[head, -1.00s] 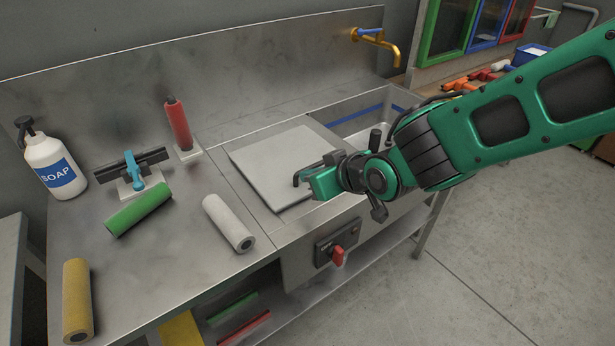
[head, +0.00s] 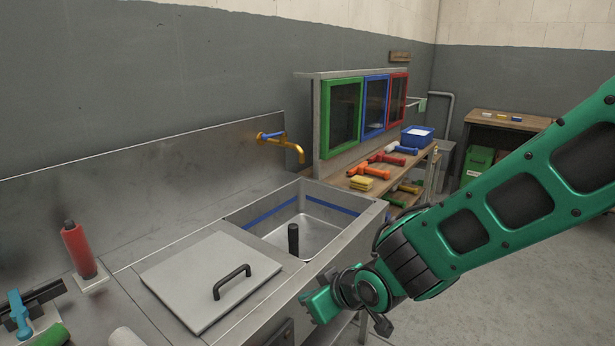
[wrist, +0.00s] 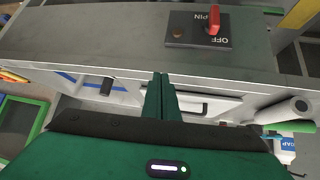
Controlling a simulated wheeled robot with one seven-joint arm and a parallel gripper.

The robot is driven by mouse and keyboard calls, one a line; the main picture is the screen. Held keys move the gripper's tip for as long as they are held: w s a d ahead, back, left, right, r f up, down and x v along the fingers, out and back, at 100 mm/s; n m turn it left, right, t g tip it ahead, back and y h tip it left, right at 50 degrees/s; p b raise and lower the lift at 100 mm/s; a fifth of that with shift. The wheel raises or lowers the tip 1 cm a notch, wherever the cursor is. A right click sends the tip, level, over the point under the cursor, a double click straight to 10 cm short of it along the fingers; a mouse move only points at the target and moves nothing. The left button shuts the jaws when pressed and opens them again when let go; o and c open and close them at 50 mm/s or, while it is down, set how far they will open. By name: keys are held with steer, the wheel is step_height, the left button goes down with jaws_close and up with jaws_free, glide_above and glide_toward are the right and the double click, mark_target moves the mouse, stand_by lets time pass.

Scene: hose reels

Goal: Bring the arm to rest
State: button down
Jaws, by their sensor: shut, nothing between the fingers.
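My gripper (head: 308,311) hangs at the front edge of the steel sink bench in the head view, held by my green arm from the right. In the wrist view its two green fingers (wrist: 161,92) are together, with nothing between them. The grey lid (head: 195,283) with a black handle lies flat on the bench left of my gripper. The open sink basin (head: 318,236) lies behind my gripper, with a dark upright handle (head: 293,240) in it. My gripper appears apart from all of these.
In the wrist view, a switch panel (wrist: 190,42) with a red lever sits on the bench front near my fingers. A brass tap (head: 285,143) juts over the bench. A red roller (head: 78,250) stands at left. A wooden shelf (head: 360,184) holds tools. Floor at right is clear.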

steer(key=w+d+r+m+h, duration=0.15)
steer(key=d+m+h, duration=0.25)
steer(key=d, duration=1.4)
steer(key=s+d+r+m+g+h, duration=0.1)
steer(key=s+d+m+g, duration=0.1)
steer(key=s+d, duration=0.35)
steer(key=s+d+r+m+g+h, duration=0.1)
steer(key=s+d+m+h, duration=0.15)
steer(key=d, duration=0.65)
steer(key=s+d+r+m+g+y, duration=0.1)
steer(key=s+d+m+g, duration=0.1)
steer(key=s, duration=0.6)
steer(key=s+d+r+m+g+y, duration=0.1)
steer(key=s+d+r+m+g, duration=0.1)
steer(key=s+d+m, duration=0.2)
steer(key=s+d, duration=0.2)
steer(key=s, duration=0.2)
steer(key=shift+s+d+r+m, duration=0.2)
steer(key=shift+s+d+m, duration=0.15)
steer(key=shift+s+d, duration=0.05)
steer(key=shift+w+f, duration=0.25)
steer(key=shift+w, duration=0.45)
